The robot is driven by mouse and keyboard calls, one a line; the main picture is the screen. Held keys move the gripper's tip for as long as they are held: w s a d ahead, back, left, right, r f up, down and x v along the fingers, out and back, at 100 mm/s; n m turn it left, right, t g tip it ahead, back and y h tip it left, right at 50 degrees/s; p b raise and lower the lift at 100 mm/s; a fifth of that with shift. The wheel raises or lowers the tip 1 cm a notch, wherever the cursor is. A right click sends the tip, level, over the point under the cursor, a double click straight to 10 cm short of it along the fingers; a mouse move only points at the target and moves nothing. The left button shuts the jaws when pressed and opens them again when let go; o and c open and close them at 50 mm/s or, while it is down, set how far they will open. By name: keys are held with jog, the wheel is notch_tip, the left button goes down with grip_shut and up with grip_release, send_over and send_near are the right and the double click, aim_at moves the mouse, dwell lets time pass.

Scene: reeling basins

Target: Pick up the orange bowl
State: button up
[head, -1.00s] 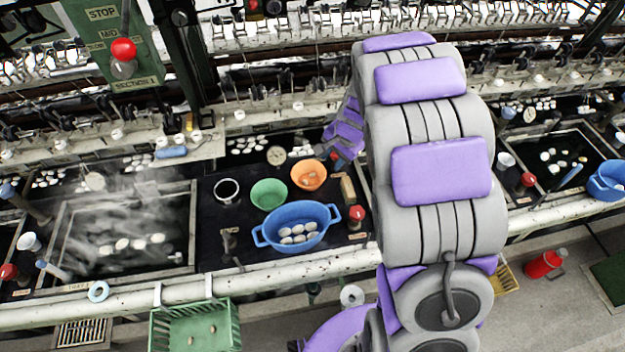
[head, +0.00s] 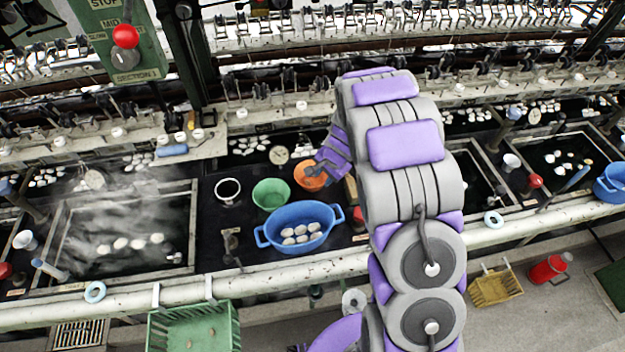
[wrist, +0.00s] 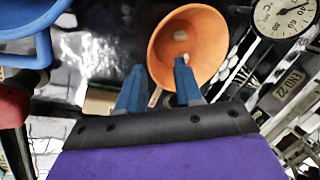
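The orange bowl (head: 313,185) stands on the dark counter, right of a green bowl and behind the blue basin, partly covered by my gripper (head: 311,168) in the head view. I cannot tell whether either touches the bowl.
The green bowl (head: 271,194) and the blue basin (head: 268,237) with white cocoons stand close by. A white-rimmed cup (head: 228,191) is further left. A dial gauge (wrist: 284,16) is near the bowl. A steaming basin lies left; a pale rail (head: 230,283) runs along the front.

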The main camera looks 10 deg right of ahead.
aim_at(324, 182)
jog(key=shift+a+f, duration=0.2)
jog(key=shift+f, duration=0.3)
jog(key=f, duration=0.1)
jog(key=f+b, duration=0.1)
jog(key=f, duration=0.1)
jog(key=w+f, duration=0.1)
jog(key=shift+d+f+b, duration=0.2)
jog(key=shift+d+b, duration=0.1)
jog(key=shift+d, duration=0.05)
jog(key=shift+r, duration=0.1)
jog(key=shift+a, duration=0.1)
jog(key=shift+c, duration=0.3)
jog(key=shift+a, duration=0.2)
jog(key=c, duration=0.4)
jog(key=shift+c, duration=0.9)
jog(key=shift+d, duration=0.1)
grip_shut()
